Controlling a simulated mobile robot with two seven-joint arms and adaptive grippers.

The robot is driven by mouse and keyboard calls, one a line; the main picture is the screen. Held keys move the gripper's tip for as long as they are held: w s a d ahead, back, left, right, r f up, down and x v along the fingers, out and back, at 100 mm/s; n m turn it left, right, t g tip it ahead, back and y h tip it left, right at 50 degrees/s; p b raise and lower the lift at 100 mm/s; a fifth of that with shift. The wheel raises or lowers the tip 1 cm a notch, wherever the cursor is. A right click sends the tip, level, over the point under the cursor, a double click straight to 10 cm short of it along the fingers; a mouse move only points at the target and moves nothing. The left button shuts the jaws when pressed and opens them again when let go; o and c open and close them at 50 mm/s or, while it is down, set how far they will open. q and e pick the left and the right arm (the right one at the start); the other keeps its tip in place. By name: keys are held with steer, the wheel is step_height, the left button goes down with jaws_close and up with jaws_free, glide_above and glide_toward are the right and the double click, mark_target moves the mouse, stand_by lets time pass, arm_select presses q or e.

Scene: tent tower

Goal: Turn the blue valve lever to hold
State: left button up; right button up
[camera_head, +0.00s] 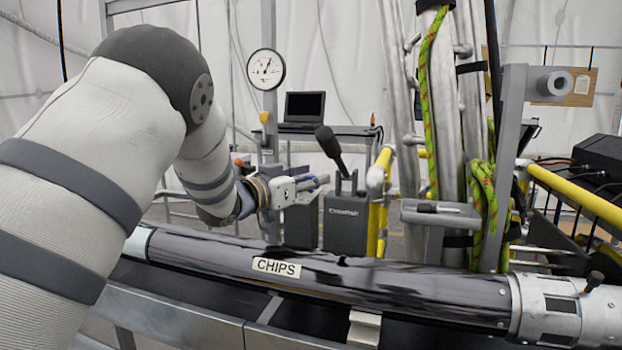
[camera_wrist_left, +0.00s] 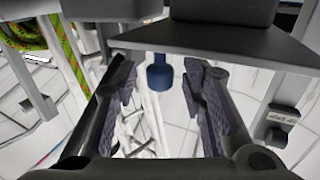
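My left gripper (camera_head: 312,184) reaches in from the left, above the long dark tube and in front of two grey boxes. In the left wrist view its two padded fingers (camera_wrist_left: 162,92) are apart, with nothing held between them. A dark blue knob-like piece (camera_wrist_left: 158,74) shows between the fingers in that view, below a dark grey plate. It may be part of the blue valve lever, but I cannot tell. I cannot make out a blue lever in the head view. My right gripper is not in view.
The dark tube labelled CHIPS (camera_head: 400,284) runs across the front. A grey box (camera_head: 345,224) and a black upright handle (camera_head: 330,147) stand close to my left gripper. Yellow rails (camera_head: 381,200), metal poles and green rope (camera_head: 426,100) are to the right. A gauge (camera_head: 265,69) is behind.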

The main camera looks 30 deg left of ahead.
arm_select(q)
steer(key=shift+w, duration=0.2)
jaws_close()
